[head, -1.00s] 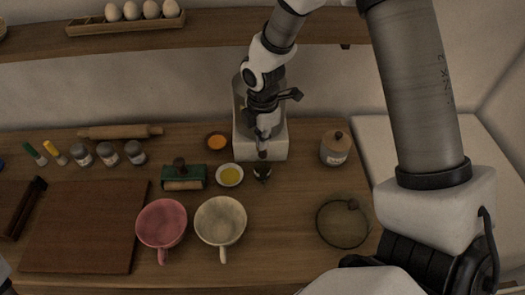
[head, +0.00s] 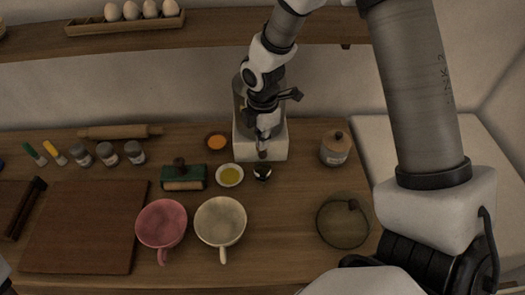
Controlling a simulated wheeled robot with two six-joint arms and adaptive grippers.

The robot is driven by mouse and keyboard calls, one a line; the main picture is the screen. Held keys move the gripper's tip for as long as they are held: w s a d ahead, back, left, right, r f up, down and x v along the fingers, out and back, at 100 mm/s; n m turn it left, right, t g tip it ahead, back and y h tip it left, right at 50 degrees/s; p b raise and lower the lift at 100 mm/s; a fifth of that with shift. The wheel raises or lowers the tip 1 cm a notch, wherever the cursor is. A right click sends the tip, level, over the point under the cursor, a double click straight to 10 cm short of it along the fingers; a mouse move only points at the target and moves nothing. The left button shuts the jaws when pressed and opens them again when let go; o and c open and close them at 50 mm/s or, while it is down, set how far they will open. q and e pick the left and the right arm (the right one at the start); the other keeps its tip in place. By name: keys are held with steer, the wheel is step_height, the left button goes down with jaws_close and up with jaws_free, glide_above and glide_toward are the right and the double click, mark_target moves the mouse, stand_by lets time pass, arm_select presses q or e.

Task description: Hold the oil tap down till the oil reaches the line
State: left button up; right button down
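The oil dispenser is a grey, see-through tank (head: 239,95) on a white base (head: 270,149) at the back of the counter. My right gripper (head: 263,150) points down at the front of it, and my arm hides much of the tank. The tap itself is hidden or too small to make out. A small dark round vessel (head: 262,173) with a pale patch inside stands just below the fingertips. The oil level and the line cannot be made out. Whether the fingers are open or shut is unclear. My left gripper is out of view.
A saucer of yellow liquid (head: 230,175) and a green-and-wood roller block (head: 183,177) stand left of the vessel. Pink (head: 162,222) and cream (head: 220,220) cups are in front. A lidded jar (head: 335,148) and round glass lid (head: 343,230) are right.

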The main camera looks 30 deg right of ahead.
mark_target(263, 152)
steer(key=shift+f, duration=0.15)
steer(key=shift+f+b, duration=1.1)
steer(key=shift+f, duration=1.05)
step_height(263, 152, up, 8)
steer(key=p, duration=0.8)
steer(key=shift+f, duration=0.15)
steer(key=shift+s+f, duration=0.15)
steer(key=shift+f, duration=0.1)
steer(key=shift+w+f, duration=0.1)
steer(key=shift+w, duration=0.15)
steer(key=shift+s, duration=0.1)
